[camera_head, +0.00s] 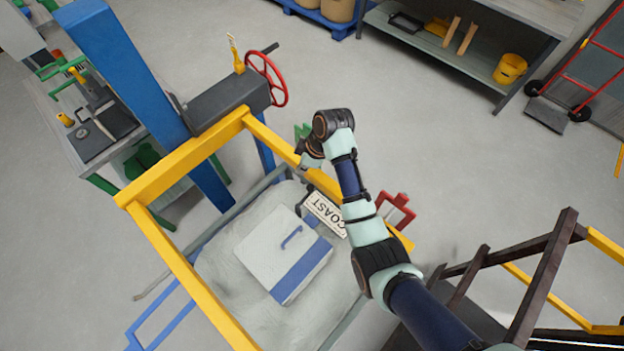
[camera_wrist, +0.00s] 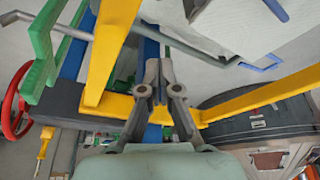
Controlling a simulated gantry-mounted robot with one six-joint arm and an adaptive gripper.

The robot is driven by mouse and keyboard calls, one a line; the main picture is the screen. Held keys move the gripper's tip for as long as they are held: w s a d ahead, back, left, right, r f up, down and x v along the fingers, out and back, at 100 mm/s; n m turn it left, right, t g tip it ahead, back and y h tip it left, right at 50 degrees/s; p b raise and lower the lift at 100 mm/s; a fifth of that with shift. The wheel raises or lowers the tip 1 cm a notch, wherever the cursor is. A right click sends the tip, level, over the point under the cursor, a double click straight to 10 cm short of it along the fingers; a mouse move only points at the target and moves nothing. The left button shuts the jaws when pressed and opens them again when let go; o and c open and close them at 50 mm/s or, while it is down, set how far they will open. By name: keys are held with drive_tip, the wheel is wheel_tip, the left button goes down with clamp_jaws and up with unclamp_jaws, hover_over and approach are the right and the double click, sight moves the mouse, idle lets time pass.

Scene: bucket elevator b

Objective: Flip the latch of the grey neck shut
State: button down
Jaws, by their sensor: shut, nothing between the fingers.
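The grey neck (camera_head: 228,103) is a dark grey block beside the blue column, at the back of the yellow frame. A red handwheel is on its right end. A small yellow lever (camera_head: 236,55), which looks like the latch, stands up from its top far side. In the wrist view the neck (camera_wrist: 60,100) is at the left, with the yellow lever (camera_wrist: 43,146) below it. My gripper (camera_wrist: 158,72) is shut and empty, over the yellow frame. In the head view my gripper (camera_head: 308,161) is right of the neck, apart from it, partly hidden by my wrist.
The yellow frame (camera_head: 178,268) surrounds a grey bag with a white and blue panel and a COAST plate. The red handwheel (camera_head: 267,78) sticks out towards my arm. A green bracket (camera_wrist: 45,50) is near it. Dark steps with yellow rails (camera_head: 540,265) stand at right. Open floor lies behind.

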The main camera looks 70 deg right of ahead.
hover_over(305, 198)
drive_tip(key=w+d, duration=0.1)
drive_tip(key=d, duration=0.2)
wheel_tip(305, 198, down, 10)
idle(0.3)
drive_tip(key=shift+a+p, duration=0.15)
drive_tip(key=shift+p, duration=0.2)
